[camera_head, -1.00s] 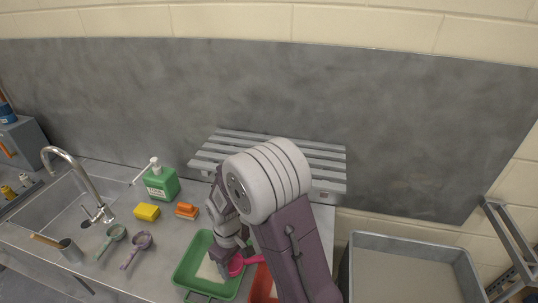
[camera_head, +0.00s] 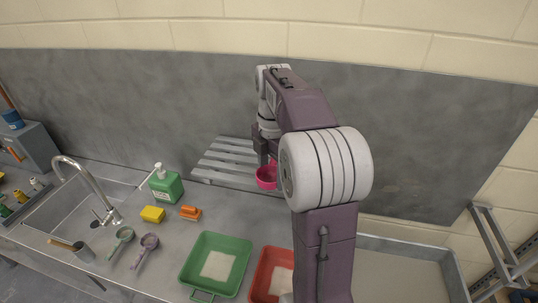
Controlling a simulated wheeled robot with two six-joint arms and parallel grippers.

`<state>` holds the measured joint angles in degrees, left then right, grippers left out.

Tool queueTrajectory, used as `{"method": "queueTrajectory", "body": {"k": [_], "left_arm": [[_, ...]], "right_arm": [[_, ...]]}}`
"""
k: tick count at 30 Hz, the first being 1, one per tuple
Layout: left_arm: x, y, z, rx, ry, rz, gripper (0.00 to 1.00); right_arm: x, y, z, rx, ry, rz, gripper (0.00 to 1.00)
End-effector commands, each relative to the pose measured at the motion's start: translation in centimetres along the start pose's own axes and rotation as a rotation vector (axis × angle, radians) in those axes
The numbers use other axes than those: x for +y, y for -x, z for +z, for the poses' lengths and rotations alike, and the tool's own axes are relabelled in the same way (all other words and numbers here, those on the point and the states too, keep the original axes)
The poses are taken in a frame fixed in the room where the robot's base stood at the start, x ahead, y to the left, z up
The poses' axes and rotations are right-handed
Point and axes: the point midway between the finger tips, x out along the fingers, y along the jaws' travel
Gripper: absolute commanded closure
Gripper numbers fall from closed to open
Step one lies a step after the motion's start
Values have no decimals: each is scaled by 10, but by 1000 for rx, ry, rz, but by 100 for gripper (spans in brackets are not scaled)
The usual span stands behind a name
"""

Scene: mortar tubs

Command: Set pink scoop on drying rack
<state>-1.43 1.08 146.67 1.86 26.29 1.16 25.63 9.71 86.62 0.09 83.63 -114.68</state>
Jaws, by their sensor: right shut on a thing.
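The pink scoop (camera_head: 266,178) is held by my right gripper (camera_head: 265,160), over the right part of the drying rack (camera_head: 222,161) as seen in the head view. The rack is a grey slatted shelf at the back wall, and my arm hides its right side. The gripper is shut on the scoop, whose bowl shows below the fingers; its handle is mostly hidden. I cannot tell whether the scoop touches the slats. My left gripper is not in view.
A green tub (camera_head: 206,273) and a red tub (camera_head: 262,280) with pale material stand in front. A green scoop (camera_head: 123,235), a purple scoop (camera_head: 148,242), a yellow sponge (camera_head: 153,214), an orange brush (camera_head: 190,212) and a green bottle (camera_head: 166,187) stand left. The rack's left slats are clear.

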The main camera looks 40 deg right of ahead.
Motion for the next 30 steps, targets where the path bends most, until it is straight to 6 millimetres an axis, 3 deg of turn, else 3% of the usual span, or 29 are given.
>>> {"method": "queueTrajectory", "body": {"k": [2,8,21,30], "left_arm": [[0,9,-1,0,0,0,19],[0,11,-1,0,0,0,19],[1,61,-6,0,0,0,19],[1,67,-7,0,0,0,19]], "right_arm": [[-5,12,10,0,-34,0,85],[-4,9,16,1,-49,-2,85],[82,-50,72,2,-48,-4,85],[90,-71,77,3,-47,-4,85]]}}
